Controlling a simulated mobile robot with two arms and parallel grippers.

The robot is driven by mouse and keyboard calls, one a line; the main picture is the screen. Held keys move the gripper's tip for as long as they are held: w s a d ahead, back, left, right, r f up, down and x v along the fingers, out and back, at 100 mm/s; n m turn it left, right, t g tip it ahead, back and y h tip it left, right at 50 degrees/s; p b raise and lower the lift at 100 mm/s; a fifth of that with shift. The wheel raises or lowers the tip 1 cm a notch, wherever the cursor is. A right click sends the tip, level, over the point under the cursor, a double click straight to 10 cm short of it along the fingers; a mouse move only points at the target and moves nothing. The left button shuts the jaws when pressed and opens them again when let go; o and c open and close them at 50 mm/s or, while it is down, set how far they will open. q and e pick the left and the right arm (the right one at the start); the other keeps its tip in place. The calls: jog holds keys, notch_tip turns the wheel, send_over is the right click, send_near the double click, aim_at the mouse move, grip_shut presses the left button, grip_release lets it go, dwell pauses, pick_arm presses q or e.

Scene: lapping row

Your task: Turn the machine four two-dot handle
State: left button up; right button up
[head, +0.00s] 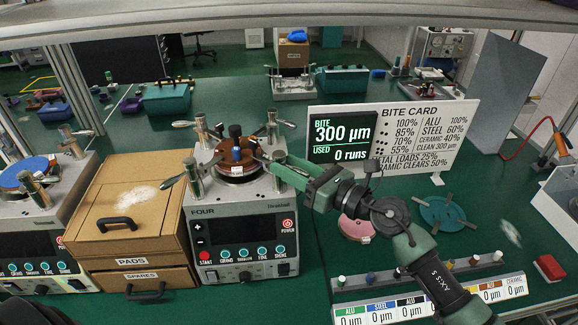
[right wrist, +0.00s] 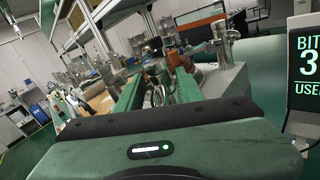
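The machine labelled FOUR (head: 243,222) stands in the middle of the head view. The dots marking the handles are too small to read. My right gripper (head: 262,160) reaches in from the right at the machine's right-hand post. In the right wrist view its green fingers (right wrist: 158,88) are apart, with a metal handle part between them; contact is unclear. My left gripper is not in view.
A cardboard box (head: 140,190) marked PADS and SPARES stands left of the machine, with another machine (head: 38,215) beyond it. The bite card board (head: 392,140) stands behind my right arm. A pink disc (head: 356,228) and a teal disc (head: 442,213) lie on the green table.

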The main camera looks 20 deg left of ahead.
jog(key=b+v, duration=0.1)
jog(key=v, duration=0.6)
jog(key=shift+d+b, duration=0.25)
jog(key=shift+b, duration=0.1)
